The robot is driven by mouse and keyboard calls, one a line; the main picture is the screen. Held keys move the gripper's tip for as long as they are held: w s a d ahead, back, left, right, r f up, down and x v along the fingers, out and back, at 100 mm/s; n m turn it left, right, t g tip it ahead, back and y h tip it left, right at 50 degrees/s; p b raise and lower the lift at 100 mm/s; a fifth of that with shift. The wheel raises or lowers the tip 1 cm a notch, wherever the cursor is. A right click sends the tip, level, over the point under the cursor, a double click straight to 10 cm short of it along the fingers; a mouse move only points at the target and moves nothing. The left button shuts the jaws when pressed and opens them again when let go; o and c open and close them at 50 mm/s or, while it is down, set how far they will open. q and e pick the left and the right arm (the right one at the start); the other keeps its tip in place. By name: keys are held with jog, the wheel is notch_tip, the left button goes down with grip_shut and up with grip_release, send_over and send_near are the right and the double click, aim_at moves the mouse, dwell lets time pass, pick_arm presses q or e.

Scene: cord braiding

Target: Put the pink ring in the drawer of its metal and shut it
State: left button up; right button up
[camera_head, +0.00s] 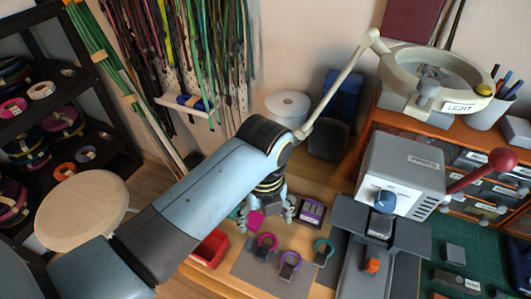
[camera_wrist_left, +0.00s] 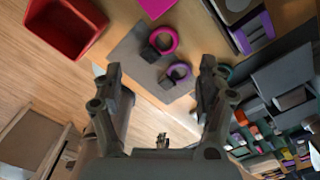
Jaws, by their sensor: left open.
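The pink ring (camera_head: 267,241) lies on a grey mat (camera_head: 245,266) on the wooden bench, with a small dark block at its lower edge. It also shows in the left wrist view (camera_wrist_left: 164,39). A purple ring (camera_head: 290,260) and a teal ring (camera_head: 323,251) lie to its right, each with a dark block. My left gripper (camera_wrist_left: 160,72) is open and empty above the mat; the purple ring shows between its fingertips in the wrist view, the pink ring beyond. The drawer cabinet (camera_head: 462,155) stands at the right, its labels too small to read. My right gripper is not in view.
A red bin (camera_head: 211,248) stands left of the mat, and a magenta square (camera_head: 256,219) lies behind it. A grey machine (camera_head: 401,172) with a red-knobbed lever (camera_head: 482,172) stands before the cabinet. A lamp (camera_head: 436,76) is above. A round stool (camera_head: 81,210) stands left.

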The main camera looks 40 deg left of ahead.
pick_arm(q)
send_over(262, 244)
jog(key=w, duration=0.1)
jog(key=f, duration=0.4)
jog(key=shift+a, duration=0.3)
jog(key=shift+d+f, duration=0.1)
jog(key=shift+f, duration=0.2)
jog(key=shift+s+f, duration=0.15)
jog(key=shift+f, duration=0.25)
jog(key=f, duration=0.3)
jog(key=shift+s+f+b, duration=0.25)
jog(key=shift+f+b, duration=0.05)
jog(key=shift+f, duration=0.35)
jog(key=shift+c, duration=0.4)
jog(key=c, duration=0.8)
jog(key=shift+c, duration=0.7)
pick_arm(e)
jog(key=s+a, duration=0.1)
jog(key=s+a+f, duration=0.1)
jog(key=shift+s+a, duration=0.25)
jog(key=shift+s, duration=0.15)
